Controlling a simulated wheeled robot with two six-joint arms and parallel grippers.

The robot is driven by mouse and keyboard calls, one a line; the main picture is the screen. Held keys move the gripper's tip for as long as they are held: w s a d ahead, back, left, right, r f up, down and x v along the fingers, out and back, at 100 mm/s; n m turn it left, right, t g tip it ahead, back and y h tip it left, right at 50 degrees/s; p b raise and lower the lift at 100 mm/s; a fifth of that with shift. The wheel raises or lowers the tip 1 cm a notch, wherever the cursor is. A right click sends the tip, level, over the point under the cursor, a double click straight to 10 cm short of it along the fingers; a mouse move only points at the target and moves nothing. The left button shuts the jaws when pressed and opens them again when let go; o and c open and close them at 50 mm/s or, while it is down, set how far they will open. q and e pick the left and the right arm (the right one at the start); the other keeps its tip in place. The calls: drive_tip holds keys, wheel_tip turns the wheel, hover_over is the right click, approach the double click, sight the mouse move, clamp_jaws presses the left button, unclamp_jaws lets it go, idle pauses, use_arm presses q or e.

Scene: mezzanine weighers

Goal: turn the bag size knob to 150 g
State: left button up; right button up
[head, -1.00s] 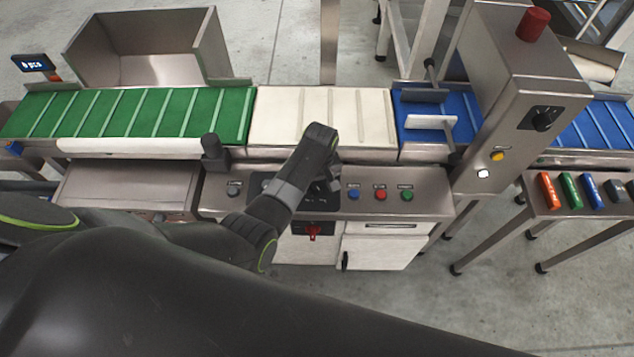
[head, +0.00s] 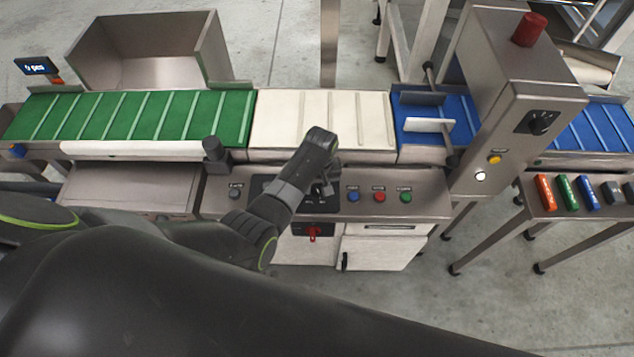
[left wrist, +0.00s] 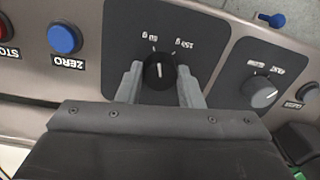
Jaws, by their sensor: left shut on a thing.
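The bag size knob (left wrist: 159,72) is round and black, on a dark plate of the control panel (head: 425,180). In the left wrist view, its white mark points up, between the two upside-down labels. The 150 g label is on the right; the other, apparently 60 g, is on the left and nearer the mark. My left gripper (left wrist: 158,82) is shut on the knob, one finger on each side. In the head view, my left gripper (head: 322,188) reaches down to the panel and mostly hides the knob. My right gripper is not in view.
A second knob (left wrist: 260,92) sits beside it on another dark plate. The blue ZERO button (left wrist: 65,39) is on the other side. Red (head: 379,197) and green (head: 405,197) buttons line the panel. A red switch (head: 313,232) is below. Belts run behind.

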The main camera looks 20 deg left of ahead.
use_arm(q)
drive_tip(key=m+p, duration=0.2)
drive_tip(key=m, duration=0.2)
drive_tip(key=shift+r+m+p, duration=0.15)
drive_tip(key=shift+m+p, duration=0.15)
drive_tip(key=shift+p, duration=0.1)
drive_tip(key=m+p, duration=0.1)
drive_tip(key=m, duration=0.2)
drive_tip(key=shift+m+p, duration=0.6)
drive_tip(key=shift+m, duration=0.6)
drive_tip(key=o, duration=1)
drive_tip(key=shift+c, duration=0.2)
